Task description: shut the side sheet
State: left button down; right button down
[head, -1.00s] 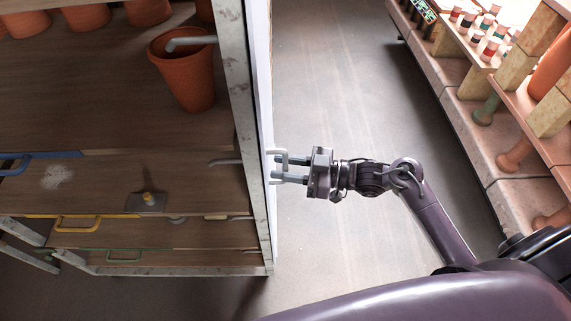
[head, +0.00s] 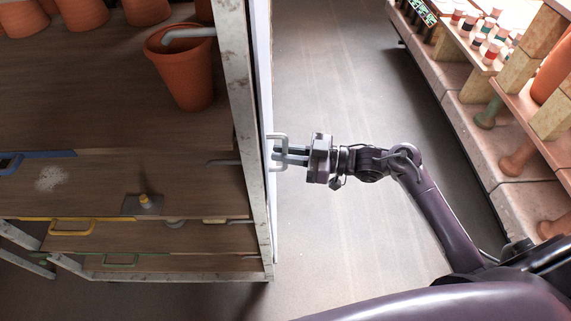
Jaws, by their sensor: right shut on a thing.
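The side sheet (head: 262,75) is a pale upright panel along the right side of the rack, seen almost edge-on. It stands close beside the rack's right post; I cannot tell whether it touches it. A grey bar handle (head: 284,138) sticks out from its outer face. My right gripper (head: 286,154) reaches in from the right and is shut on this handle. My left gripper is not in view.
The rack has a worn metal post (head: 241,110) and wooden shelves with several terracotta pots, one large pot (head: 184,75) near the post. Coloured handles, including a yellow one (head: 71,229), line its front. Bare floor (head: 335,75) separates it from a brick-and-plank shelf (head: 497,135) at right.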

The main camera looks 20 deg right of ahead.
jog(key=c, duration=1.5)
grip_release()
jog(key=shift+s, duration=0.1)
jog(key=shift+c, duration=0.2)
jog(key=shift+d, duration=0.1)
jog(key=b+v, duration=0.2)
jog(key=v, duration=0.5)
jog(key=shift+s+d+b, duration=0.15)
jog(key=shift+d+b, duration=0.15)
